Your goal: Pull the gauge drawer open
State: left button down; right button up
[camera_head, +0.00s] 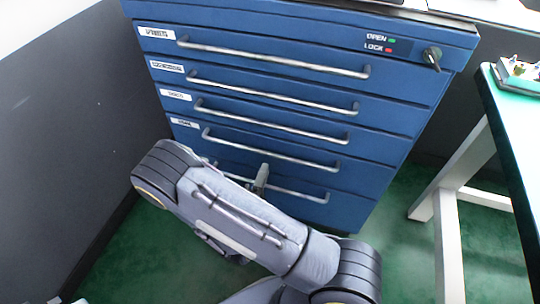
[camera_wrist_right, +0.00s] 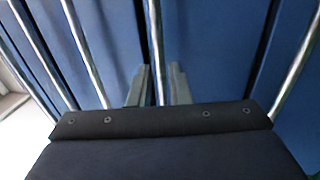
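The blue cabinet (camera_head: 350,185) has several closed drawers, each with a long silver handle. The drawer labels are too small to read surely, so I cannot tell which names the gauge drawer. My right gripper (camera_head: 263,168) is in front of the lower drawers, just below the fourth handle (camera_head: 290,156) in the head view and over the lowest handle (camera_head: 305,195). In the right wrist view its two fingers (camera_wrist_right: 159,82) stand apart, with a handle bar (camera_wrist_right: 155,35) showing between them. Contact with the bar cannot be told. My left gripper is out of view.
A lock panel (camera_head: 388,45) with a green and a red mark and a key (camera_head: 432,57) is at the cabinet's upper right. A table with a white leg (camera_head: 449,240) stands at the right. A dark grey wall (camera_head: 60,150) is at the left.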

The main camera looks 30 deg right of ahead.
aim_at(271, 153)
jog(key=x, duration=0.7)
jog(key=shift+s+b, duration=0.1)
jog(key=shift+b, duration=0.2)
grip_shut()
